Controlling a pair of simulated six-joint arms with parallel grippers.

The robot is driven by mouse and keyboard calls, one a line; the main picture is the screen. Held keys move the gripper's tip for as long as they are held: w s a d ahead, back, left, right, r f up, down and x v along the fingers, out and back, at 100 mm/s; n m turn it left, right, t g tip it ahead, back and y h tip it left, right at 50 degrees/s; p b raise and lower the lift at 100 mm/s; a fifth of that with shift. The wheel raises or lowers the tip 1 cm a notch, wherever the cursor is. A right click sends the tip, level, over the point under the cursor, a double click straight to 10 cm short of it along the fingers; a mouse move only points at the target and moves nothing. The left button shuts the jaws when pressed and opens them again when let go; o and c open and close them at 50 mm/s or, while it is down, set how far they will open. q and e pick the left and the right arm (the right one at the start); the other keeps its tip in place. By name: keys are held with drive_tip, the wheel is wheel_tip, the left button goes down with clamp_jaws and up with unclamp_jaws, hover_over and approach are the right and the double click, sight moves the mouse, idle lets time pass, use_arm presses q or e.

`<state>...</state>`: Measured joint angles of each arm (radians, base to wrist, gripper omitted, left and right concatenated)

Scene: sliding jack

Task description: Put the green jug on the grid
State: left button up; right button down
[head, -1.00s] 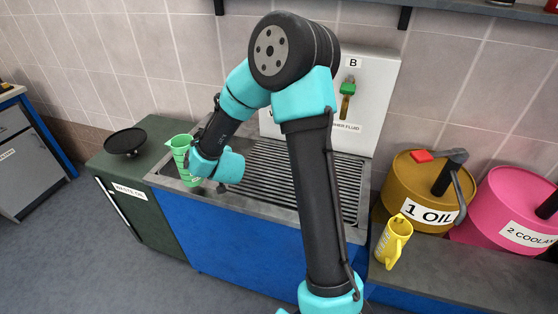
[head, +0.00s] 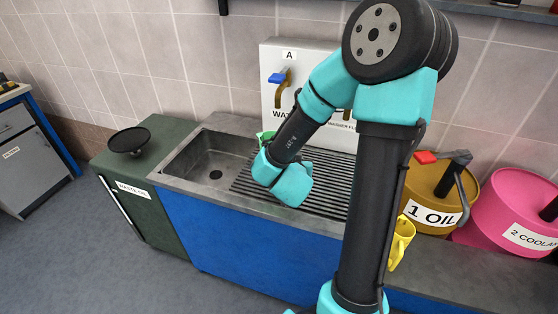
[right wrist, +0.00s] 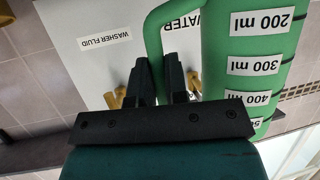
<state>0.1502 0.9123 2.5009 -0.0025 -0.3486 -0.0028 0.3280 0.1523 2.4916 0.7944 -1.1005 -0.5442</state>
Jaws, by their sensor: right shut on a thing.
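The green jug (right wrist: 245,55) fills the right side of the right wrist view, with its volume labels showing. My right gripper (right wrist: 161,85) is shut on the jug's handle. In the head view only a small part of the green jug (head: 264,136) shows behind my right wrist; the gripper fingers are hidden there. The grid (head: 325,190) is the ribbed drainer to the right of the sink basin. The jug is near the grid's left back part; I cannot tell whether it touches it. My left gripper is not in view.
The sink basin (head: 205,165) is empty. Tap A (head: 281,80) stands on the white panel behind. A yellow jug (head: 401,242) stands on the right counter near the oil drum (head: 428,205) and pink coolant drum (head: 508,215). A black dish (head: 128,141) is on the green cabinet.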

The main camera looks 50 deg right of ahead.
drive_tip(key=shift+w, duration=0.1)
drive_tip(key=w+d+f, duration=0.1)
drive_tip(key=w+d, duration=0.7)
drive_tip(key=d, duration=0.4)
drive_tip(key=shift+w+d+f, duration=0.2)
drive_tip(key=shift+w, duration=0.1)
drive_tip(key=shift+w+d+f, duration=0.15)
drive_tip(key=shift+d+f, duration=0.05)
drive_tip(key=shift+f, duration=0.7)
drive_tip(key=shift+w+d+f, duration=0.1)
drive_tip(key=shift+d+f, duration=0.05)
drive_tip(key=shift+f, duration=0.85)
drive_tip(key=c, duration=1.1)
unclamp_jaws()
drive_tip(key=shift+c, duration=0.2)
